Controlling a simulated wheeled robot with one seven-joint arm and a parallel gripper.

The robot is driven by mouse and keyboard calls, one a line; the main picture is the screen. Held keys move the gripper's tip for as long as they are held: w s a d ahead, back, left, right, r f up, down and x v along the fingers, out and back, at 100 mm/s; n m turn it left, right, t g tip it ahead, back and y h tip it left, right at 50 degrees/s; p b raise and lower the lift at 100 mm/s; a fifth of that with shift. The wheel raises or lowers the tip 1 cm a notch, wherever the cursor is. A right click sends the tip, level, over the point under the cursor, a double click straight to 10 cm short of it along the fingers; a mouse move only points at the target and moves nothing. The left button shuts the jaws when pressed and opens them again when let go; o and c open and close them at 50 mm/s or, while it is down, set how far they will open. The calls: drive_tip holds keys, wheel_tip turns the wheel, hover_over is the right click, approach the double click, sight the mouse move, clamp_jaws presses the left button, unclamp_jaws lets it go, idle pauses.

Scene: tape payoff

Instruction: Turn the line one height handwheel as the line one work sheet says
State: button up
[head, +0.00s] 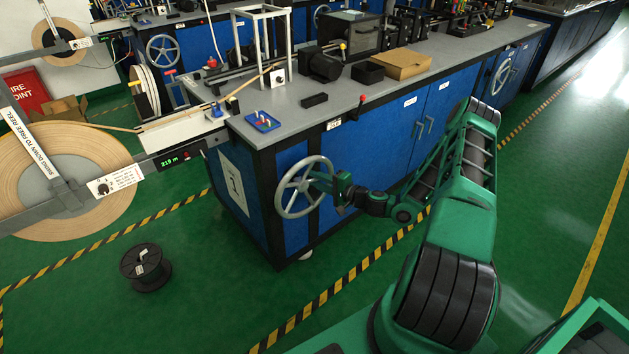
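The grey spoked handwheel (302,187) is on the near end of the blue cabinet, beside a white panel marked 1 (235,184). My gripper (322,179) is at the right side of this wheel's rim, with my green arm reaching in from the right. The fingers overlap the rim in the picture. They are too small and dark to tell whether they are closed on it. I cannot make out a readable work sheet in this view.
A large tape reel (100,150) and a display reading 219 m (170,161) stand at left. A black spool (146,267) lies on the green floor. Other handwheels show behind (162,50) and at right (501,76). Striped floor tape runs below the cabinet.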

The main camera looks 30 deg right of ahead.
drive_tip(key=shift+o, duration=0.3)
drive_tip(key=shift+s, duration=0.1)
drive_tip(key=v, duration=1)
drive_tip(key=shift+s+d, duration=0.15)
drive_tip(key=shift+s, duration=0.1)
drive_tip(key=shift+r, duration=0.1)
